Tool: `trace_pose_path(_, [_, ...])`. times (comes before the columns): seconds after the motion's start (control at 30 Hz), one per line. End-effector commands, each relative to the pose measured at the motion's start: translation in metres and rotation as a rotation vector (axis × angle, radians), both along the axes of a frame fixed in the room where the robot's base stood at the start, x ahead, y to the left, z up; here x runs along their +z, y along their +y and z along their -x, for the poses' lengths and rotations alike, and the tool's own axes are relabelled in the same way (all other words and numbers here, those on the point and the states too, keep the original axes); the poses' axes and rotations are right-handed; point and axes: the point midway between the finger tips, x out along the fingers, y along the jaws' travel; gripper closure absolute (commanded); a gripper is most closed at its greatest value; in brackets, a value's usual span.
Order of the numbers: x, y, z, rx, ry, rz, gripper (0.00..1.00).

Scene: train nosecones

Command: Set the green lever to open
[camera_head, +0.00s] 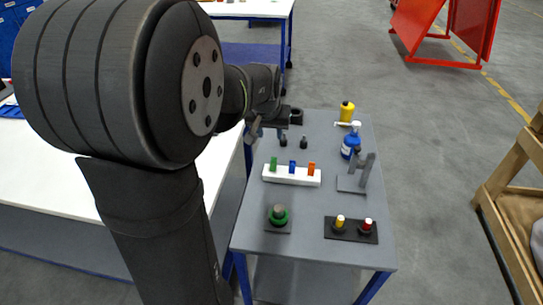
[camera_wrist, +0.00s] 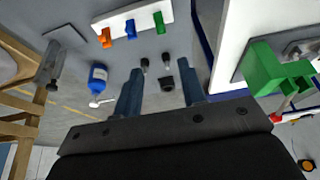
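A white block (camera_head: 300,179) on the grey table holds three levers in a row. The green lever (camera_head: 273,163) is at its left end, beside a blue lever (camera_head: 292,167) and an orange lever (camera_head: 311,168). In the wrist view the row is at the top, with the green lever (camera_wrist: 158,22) at its right end. The levers stand up from the block; I cannot tell which setting each is in. My gripper (camera_wrist: 160,82) is open and empty, with its fingers apart. It is beyond the block, near the table's far left side, and touches no lever.
Black pegs (camera_head: 303,143), a blue-and-white bottle (camera_head: 352,141) and a yellow container (camera_head: 347,111) stand on the far half. A grey bracket (camera_head: 364,172) is right of the block.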

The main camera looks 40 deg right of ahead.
Motion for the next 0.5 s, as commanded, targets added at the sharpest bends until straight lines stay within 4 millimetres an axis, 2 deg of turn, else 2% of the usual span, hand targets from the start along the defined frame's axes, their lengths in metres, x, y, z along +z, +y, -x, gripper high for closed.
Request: trace_pose_path(0.5, [-0.089,-0.025,-0.025,0.001,0.002,-0.001,0.62])
